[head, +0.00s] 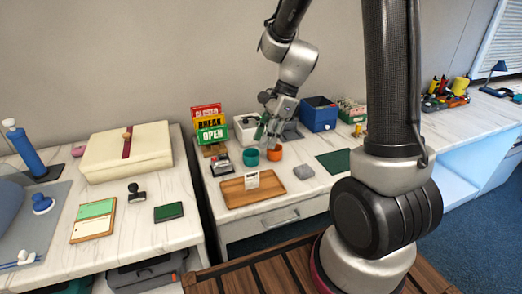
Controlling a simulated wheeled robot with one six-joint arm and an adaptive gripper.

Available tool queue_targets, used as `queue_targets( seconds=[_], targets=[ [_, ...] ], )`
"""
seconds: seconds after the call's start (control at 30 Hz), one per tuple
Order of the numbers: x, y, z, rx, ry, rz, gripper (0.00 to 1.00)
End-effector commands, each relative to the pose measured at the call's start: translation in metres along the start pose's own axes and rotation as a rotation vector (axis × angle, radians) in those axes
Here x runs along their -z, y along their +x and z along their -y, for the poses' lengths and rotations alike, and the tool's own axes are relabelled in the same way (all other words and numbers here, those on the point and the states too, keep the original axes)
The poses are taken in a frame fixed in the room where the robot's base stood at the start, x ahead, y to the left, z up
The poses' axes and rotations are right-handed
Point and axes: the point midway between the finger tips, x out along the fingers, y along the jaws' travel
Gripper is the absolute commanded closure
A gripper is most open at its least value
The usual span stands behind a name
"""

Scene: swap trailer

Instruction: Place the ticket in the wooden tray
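The wooden tray (236,199) lies near the front edge of the middle table. A small white card (251,180) with faint marks, possibly the ticket, shows upright at the tray's back part. I cannot tell whether it stands in the tray or just behind it. My gripper (266,138) points down behind the tray, over the area of a teal cup (251,158) and an orange cup (274,154). A small green piece shows at its fingers; I cannot tell whether it is held. The fingers are too small to read as open or shut.
Coloured signs (211,134) reading CLOSED, BREAK and OPEN stand at the back left. A blue bin (318,114) stands at the back right. A grey block (303,172) and a dark green mat (335,161) lie right of the tray. A gap separates the left table.

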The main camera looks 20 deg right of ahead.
Motion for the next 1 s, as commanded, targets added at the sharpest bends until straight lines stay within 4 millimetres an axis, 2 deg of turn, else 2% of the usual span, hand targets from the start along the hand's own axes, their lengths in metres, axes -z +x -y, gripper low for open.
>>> queue_targets(
  seconds=[0.2,0.27,0.33,0.5,0.6,0.7,0.83,1.0],
  targets=[
    [0.000,-0.012,-0.003,0.004,-0.022,-0.005,0.73],
    [-0.002,-0.022,-0.007,0.014,-0.076,-0.015,0.73],
    [-0.003,-0.041,-0.018,0.034,-0.191,-0.039,0.73],
    [-0.003,-0.105,-0.069,0.083,-0.646,-0.166,0.73],
    [0.003,-0.137,-0.104,0.089,-0.930,-0.271,0.73],
    [0.011,-0.161,-0.138,0.075,-1.183,-0.381,0.73],
    [0.022,-0.179,-0.171,0.037,-1.424,-0.503,0.73],
    [0.030,-0.189,-0.191,-0.004,-1.579,-0.588,0.73]
  ],
)
